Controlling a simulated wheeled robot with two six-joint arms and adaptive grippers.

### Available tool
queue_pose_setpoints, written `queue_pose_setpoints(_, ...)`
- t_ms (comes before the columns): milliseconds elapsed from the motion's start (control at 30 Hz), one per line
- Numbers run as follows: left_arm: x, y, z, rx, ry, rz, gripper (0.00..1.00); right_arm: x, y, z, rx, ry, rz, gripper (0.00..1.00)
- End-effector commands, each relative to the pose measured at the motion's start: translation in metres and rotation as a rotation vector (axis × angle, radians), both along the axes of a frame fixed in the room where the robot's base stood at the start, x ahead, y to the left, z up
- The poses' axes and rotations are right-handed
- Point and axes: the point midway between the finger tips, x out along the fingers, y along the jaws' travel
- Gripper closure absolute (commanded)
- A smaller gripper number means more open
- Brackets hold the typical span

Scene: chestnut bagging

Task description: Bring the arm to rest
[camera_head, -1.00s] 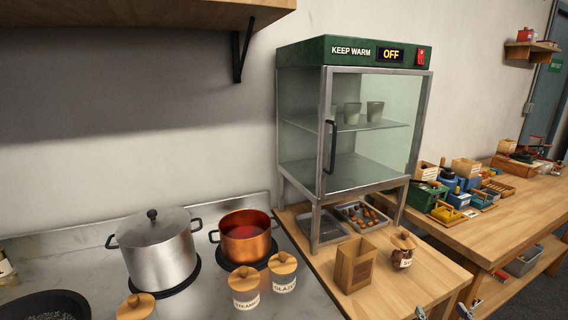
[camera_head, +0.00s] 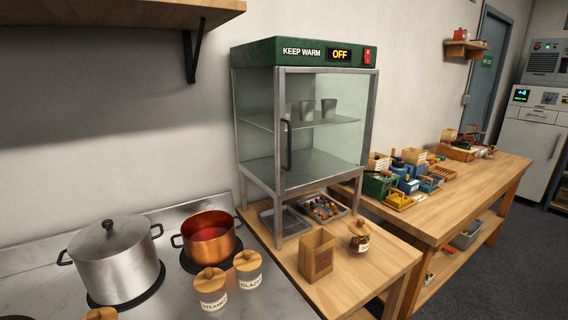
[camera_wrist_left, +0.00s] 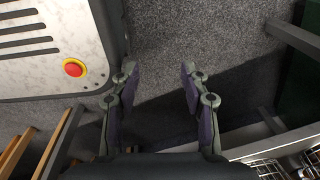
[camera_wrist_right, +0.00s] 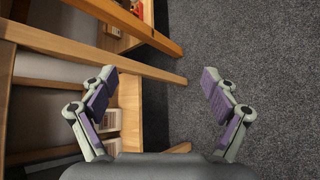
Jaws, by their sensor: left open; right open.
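My left gripper (camera_wrist_left: 158,75) is open and empty in the left wrist view, over grey carpet. My right gripper (camera_wrist_right: 160,78) is open and empty in the right wrist view, beside wooden table legs and over carpet. Neither gripper shows in the head view. In the head view, the keep-warm cabinet (camera_head: 300,55) reads OFF, and its glass door looks shut. A tray with chestnuts (camera_head: 324,208) and an empty tray (camera_head: 284,221) sit under it.
A steel pot (camera_head: 113,262) and a copper pot (camera_head: 209,236) sit on the stove at left, near two jars marked Steamed (camera_head: 211,290) and Glazed (camera_head: 248,270). A cluttered wooden table (camera_head: 475,190) stands at right. A red button (camera_wrist_left: 74,68) on a pale unit is near my left gripper.

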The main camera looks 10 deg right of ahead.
Motion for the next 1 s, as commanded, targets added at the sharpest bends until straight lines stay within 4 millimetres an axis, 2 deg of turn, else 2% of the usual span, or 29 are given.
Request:
queue_pose_setpoints(33,0.001,0.0,0.004,0.0,-0.002,0.0,0.54,-0.029,0.005,-0.036,0.127,0.008,-0.124,0.13)
queue_pose_setpoints(100,0.004,0.0,0.006,0.0,-0.005,0.0,0.54,-0.067,0.019,-0.084,0.299,0.011,-0.296,0.13)
queue_pose_setpoints(167,0.006,0.0,0.008,0.0,-0.009,0.0,0.54,-0.099,0.041,-0.122,0.44,0.01,-0.445,0.13)
queue_pose_setpoints(200,0.008,0.0,0.01,0.0,-0.011,0.0,0.54,-0.119,0.06,-0.145,0.529,0.008,-0.545,0.13)
queue_pose_setpoints(267,0.009,0.0,0.011,0.0,-0.014,0.0,0.54,-0.149,0.092,-0.177,0.655,0.005,-0.695,0.13)
queue_pose_setpoints(300,0.01,0.0,0.013,0.0,-0.016,0.0,0.54,-0.168,0.117,-0.195,0.733,0.004,-0.794,0.13)
queue_pose_setpoints(367,0.011,0.0,0.014,-0.001,-0.017,0.0,0.54,-0.193,0.154,-0.218,0.837,0.0,-0.935,0.13)
queue_pose_setpoints(400,0.012,0.0,0.015,-0.001,-0.018,0.0,0.54,-0.207,0.179,-0.23,0.895,-0.001,-1.023,0.13)
queue_pose_setpoints(500,0.012,0.0,0.017,-0.001,-0.018,0.0,0.54,-0.236,0.232,-0.25,1.003,-0.004,-1.203,0.13)
queue_pose_setpoints(600,0.012,0.0,0.018,-0.001,-0.018,0.0,0.54,-0.252,0.267,-0.259,1.065,-0.006,-1.318,0.13)
queue_pose_setpoints(633,0.012,0.0,0.018,-0.001,-0.018,0.0,0.54,-0.255,0.274,-0.26,1.074,-0.007,-1.34,0.13)
queue_pose_setpoints(733,0.012,0.0,0.018,-0.001,-0.018,0.0,0.54,-0.261,0.285,-0.263,1.093,-0.007,-1.38,0.13)
queue_pose_setpoints(1000,0.011,0.0,0.017,-0.001,-0.017,0.0,0.54,-0.262,0.286,-0.263,1.093,-0.008,-1.382,0.13)
